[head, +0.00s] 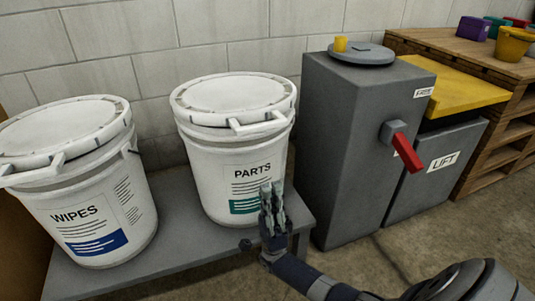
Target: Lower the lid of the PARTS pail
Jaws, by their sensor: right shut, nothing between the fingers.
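The PARTS pail (215,170) is a white bucket with a green-banded label, standing upright on a grey bench. Its white round lid (232,95) lies flat across the top, with a handle bar (258,122) at the front right. I see no clear gap between lid and rim. My right gripper (271,188) is shut and empty, pointing up in front of the pail's lower right side. It covers part of the label; I cannot tell whether it touches the pail. My left gripper is not in view.
A white WIPES pail (85,190) with its lid on stands to the left on the same grey bench (180,258). A grey cabinet (345,150) with a red lever (407,152) stands to the right, beside a yellow-topped LIFT bin (437,175). A wall closes the back.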

